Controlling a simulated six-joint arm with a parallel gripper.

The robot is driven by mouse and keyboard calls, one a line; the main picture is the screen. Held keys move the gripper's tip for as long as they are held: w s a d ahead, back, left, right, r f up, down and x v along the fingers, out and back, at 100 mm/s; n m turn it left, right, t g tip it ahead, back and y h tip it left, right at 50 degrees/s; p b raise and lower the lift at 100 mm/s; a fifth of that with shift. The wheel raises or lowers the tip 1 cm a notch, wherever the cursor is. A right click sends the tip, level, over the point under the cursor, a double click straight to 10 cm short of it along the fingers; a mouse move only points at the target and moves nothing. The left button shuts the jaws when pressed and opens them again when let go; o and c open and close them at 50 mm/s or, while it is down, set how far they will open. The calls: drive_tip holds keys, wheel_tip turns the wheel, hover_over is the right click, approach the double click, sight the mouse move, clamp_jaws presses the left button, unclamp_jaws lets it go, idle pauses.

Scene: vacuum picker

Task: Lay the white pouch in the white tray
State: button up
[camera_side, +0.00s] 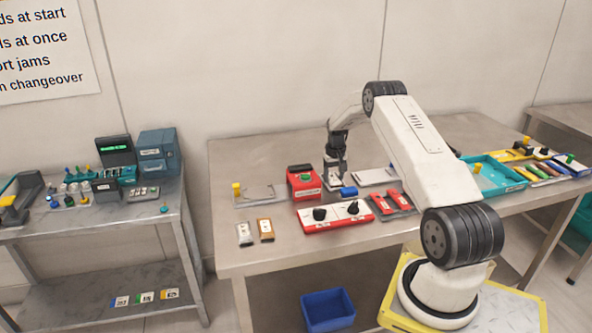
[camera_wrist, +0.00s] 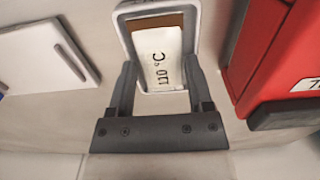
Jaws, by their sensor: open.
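A white-rimmed tray (camera_wrist: 201,12) shows ahead of my gripper in the wrist view. In the side view it stands on the table beside the red box, below my gripper (camera_side: 336,170). A white piece marked "110 °C" (camera_wrist: 165,68) lies within its rim, with a brown strip beyond it; I cannot tell whether this is the white pouch. My gripper (camera_wrist: 160,70) is open, with one finger on each side of the white piece and nothing visibly clamped. A small whitish packet (camera_side: 245,234) and a brown packet (camera_side: 265,230) lie at the table's front left.
A red box (camera_side: 304,182) stands close to my gripper and also shows in the wrist view (camera_wrist: 278,55). A white flat panel (camera_side: 376,177) lies on its other side.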

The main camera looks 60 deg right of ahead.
sight(333, 178)
drive_tip(key=shift+w+a+f, duration=0.15)
drive_tip(key=shift+a+f, duration=0.1)
drive_tip(key=shift+a, duration=0.05)
wheel_tip(333, 178, up, 14)
drive_tip(key=shift+d+f, duration=0.2)
drive_tip(key=shift+f, duration=0.05)
idle(0.7)
drive_tip(key=w+a+r+n+t, duration=0.1)
drive_tip(key=w+a+n, duration=0.1)
drive_tip(key=a, duration=1.1)
drive_tip(key=w+a+r+n, duration=0.1)
drive_tip(key=a+r+n, duration=0.15)
drive_tip(key=a, duration=1.15)
drive_tip(key=s+a+f+n+t, duration=0.1)
drive_tip(key=s+a+f+n, duration=0.2)
drive_tip(key=s+a, duration=1)
drive_tip(key=a+n, duration=0.1)
drive_tip(key=a, duration=0.3)
drive_tip(key=shift+s+a+t, duration=0.3)
drive_tip(key=shift+s+a, duration=0.05)
drive_tip(key=shift+n, duration=0.25)
